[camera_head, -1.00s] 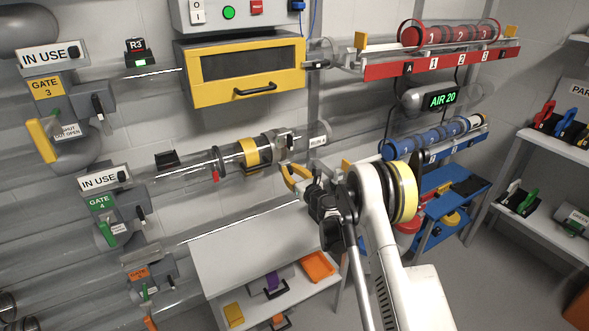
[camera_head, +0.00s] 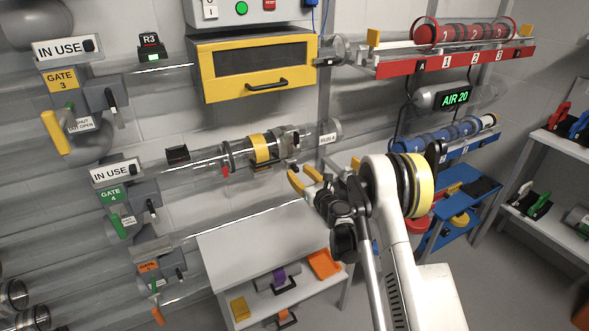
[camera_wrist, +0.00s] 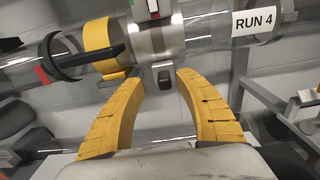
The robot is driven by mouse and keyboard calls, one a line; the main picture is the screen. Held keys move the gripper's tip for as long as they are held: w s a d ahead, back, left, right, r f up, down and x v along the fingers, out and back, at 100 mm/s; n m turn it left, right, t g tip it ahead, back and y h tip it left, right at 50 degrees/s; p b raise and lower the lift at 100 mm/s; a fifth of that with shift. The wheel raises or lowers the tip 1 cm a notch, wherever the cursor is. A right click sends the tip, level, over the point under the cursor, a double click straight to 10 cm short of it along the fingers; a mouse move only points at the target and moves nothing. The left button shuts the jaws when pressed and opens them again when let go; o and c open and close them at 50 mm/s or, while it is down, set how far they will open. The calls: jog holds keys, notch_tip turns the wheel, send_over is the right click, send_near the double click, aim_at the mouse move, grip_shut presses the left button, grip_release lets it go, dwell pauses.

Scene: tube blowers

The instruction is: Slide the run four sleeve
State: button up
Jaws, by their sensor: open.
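The run four sleeve is a shiny metal collar (camera_head: 289,141) around the upper clear tube. In the wrist view the metal collar (camera_wrist: 165,42) fills the top middle, with a small dark knob on its lower front. A "RUN 4" label (camera_wrist: 258,21) is on the tube to its right. A yellow band (camera_head: 262,148) sits just left of the collar and also shows in the wrist view (camera_wrist: 98,42). My gripper (camera_head: 303,179) is below and in front of the tube. Its yellow fingers (camera_wrist: 158,82) are open, spread under the collar on both sides of the knob, with nothing between them.
A dark ring with a red tab (camera_head: 226,158) is on the tube further left. A yellow-fronted cabinet (camera_head: 222,88) hangs above. A grey bench (camera_head: 262,242) stands below. Red (camera_head: 450,62) and blue-tube racks are at right, and a blue cart (camera_head: 470,208) stands behind my arm.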

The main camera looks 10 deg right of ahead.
jog(key=v, duration=0.8)
jog(key=shift+s, duration=0.2)
